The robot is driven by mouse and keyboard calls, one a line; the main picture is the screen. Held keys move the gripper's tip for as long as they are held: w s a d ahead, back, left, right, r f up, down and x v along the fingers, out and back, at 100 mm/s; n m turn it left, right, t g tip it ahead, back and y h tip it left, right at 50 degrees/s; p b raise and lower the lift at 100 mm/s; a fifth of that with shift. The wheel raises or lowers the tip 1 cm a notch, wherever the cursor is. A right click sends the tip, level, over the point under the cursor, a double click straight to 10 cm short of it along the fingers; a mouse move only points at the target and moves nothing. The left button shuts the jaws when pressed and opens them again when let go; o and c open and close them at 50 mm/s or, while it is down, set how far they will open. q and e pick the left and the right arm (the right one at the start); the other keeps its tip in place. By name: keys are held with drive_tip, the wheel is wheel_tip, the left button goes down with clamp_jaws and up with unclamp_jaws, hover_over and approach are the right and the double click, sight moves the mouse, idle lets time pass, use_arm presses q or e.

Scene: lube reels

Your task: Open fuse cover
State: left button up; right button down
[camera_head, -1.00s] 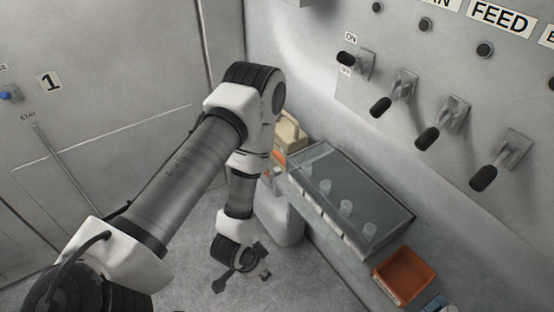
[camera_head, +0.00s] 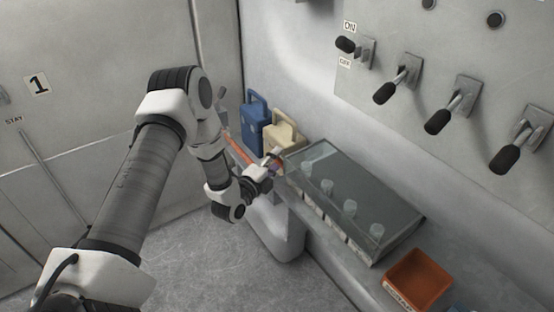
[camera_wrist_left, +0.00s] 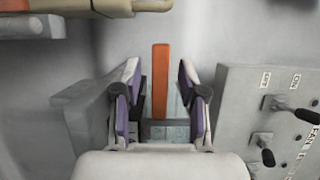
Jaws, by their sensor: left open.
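The fuse cover (camera_head: 365,185) is a clear, grey-tinted box lid on the ledge along the right wall. It looks shut, and several pale cylindrical fuses (camera_head: 350,208) show through and along its front. My left gripper (camera_head: 276,163) is at the left end of the cover, close to its corner. I cannot tell whether it touches it. In the left wrist view the gripper (camera_wrist_left: 161,100) is open, its two fingers apart on either side of an orange strip (camera_wrist_left: 160,65). I cannot tell whether the strip is part of the cover. My right gripper is not in view.
Blue (camera_head: 255,122) and cream (camera_head: 284,136) canisters stand behind my left gripper. An orange tray (camera_head: 418,280) lies right of the cover. Black-handled levers (camera_head: 398,85) stick out of the wall panel above. Open floor lies at the lower left.

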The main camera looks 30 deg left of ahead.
use_arm(q)
drive_tip(key=shift+w, duration=0.35)
clamp_jaws()
